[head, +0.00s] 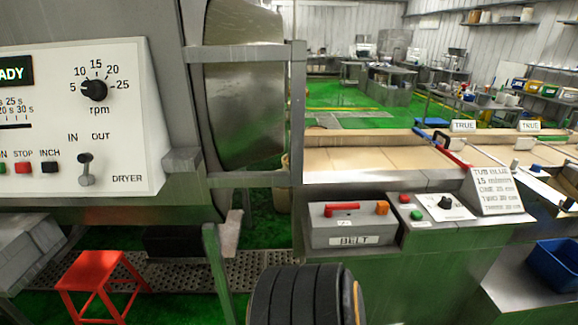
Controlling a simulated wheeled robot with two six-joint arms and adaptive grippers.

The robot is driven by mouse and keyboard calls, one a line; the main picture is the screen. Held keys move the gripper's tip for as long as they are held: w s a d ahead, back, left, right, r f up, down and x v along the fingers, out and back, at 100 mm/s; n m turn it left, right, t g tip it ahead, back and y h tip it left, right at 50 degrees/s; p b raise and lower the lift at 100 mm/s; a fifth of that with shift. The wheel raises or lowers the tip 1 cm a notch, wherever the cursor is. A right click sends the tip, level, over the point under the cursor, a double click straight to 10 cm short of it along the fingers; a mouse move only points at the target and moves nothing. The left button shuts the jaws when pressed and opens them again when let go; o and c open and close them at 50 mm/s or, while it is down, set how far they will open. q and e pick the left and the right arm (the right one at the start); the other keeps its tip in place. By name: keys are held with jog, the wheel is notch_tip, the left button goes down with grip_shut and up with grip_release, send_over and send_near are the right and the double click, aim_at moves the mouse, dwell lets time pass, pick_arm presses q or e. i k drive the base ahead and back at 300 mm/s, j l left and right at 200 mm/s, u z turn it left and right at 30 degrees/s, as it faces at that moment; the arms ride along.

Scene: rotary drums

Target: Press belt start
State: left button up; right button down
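A grey metal box labelled BELT (350,231) stands at the front of the belt table, with a red bar-like handle (342,208) and an orange block (382,207) on top. Just right of it is a sloped grey panel with a red button (405,198), a green button (417,215) below it, and a black knob (445,202) on a white plate. No start wording is readable on these buttons. The pale conveyor belt (370,158) runs behind the panel. Neither of my grippers is in view, and nothing visible touches the controls.
A dryer panel (90,120) with a dial, lever and buttons is on the left, beside a large metal drum (240,90). A red stool (100,280) stands on the green floor. A blue bin (555,265) is at right. A black ribbed cylinder (300,297) fills the bottom middle.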

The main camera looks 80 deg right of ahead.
aim_at(417, 214)
jog(key=z, duration=3.6)
